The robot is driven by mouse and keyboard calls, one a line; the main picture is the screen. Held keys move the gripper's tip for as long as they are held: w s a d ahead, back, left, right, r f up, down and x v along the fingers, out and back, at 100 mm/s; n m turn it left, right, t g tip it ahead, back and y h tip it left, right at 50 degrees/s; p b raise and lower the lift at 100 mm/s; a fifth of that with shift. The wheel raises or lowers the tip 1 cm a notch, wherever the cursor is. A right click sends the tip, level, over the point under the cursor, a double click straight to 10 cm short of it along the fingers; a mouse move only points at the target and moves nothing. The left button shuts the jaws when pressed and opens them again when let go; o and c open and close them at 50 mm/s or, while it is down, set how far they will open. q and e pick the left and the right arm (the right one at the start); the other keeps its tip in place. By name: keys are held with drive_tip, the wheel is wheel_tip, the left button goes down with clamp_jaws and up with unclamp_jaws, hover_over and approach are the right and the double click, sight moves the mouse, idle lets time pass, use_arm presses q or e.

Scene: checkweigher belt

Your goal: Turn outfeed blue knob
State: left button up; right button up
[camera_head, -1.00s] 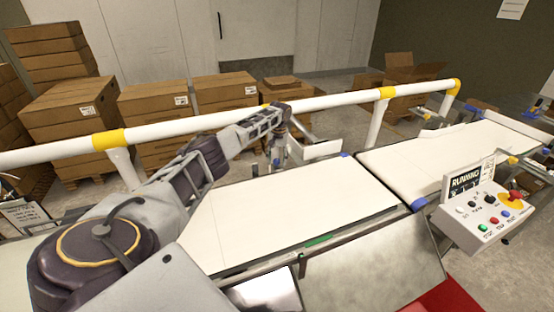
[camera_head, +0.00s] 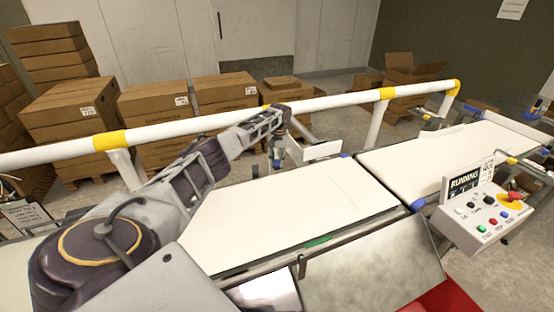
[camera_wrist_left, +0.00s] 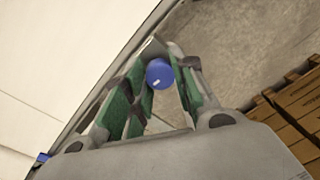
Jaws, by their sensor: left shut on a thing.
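The blue knob (camera_wrist_left: 160,74) shows in the left wrist view between my two green-padded fingertips, beside the white belt's edge. A short pale mark is on its face. My left gripper (camera_wrist_left: 158,88) is shut on it, with a finger on each side. In the head view my left gripper (camera_head: 277,157) points down at the far side of the conveyor, just past the white belt (camera_head: 290,205). The knob is mostly hidden by the gripper there. My right gripper is not in view.
A white rail (camera_head: 240,118) with yellow bands runs behind the belt, close to my left arm. A control box (camera_head: 487,217) with a RUNNING display and a red stop button stands at the right. Cardboard boxes (camera_head: 70,105) are stacked behind the rail.

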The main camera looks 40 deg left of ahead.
use_arm(q)
drive_tip(key=shift+r+m+p, duration=0.1)
drive_tip(key=shift+m+p, duration=1.55)
drive_tip(key=shift+m, duration=0.25)
drive_tip(key=shift+m+p, duration=0.35)
drive_tip(key=shift+m, duration=0.35)
drive_tip(key=shift+m+p, duration=0.4)
drive_tip(key=shift+m, duration=1)
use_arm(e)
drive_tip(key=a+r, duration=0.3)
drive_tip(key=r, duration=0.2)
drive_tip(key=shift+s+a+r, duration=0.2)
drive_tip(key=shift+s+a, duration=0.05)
use_arm(q)
drive_tip(key=shift+t, duration=0.3)
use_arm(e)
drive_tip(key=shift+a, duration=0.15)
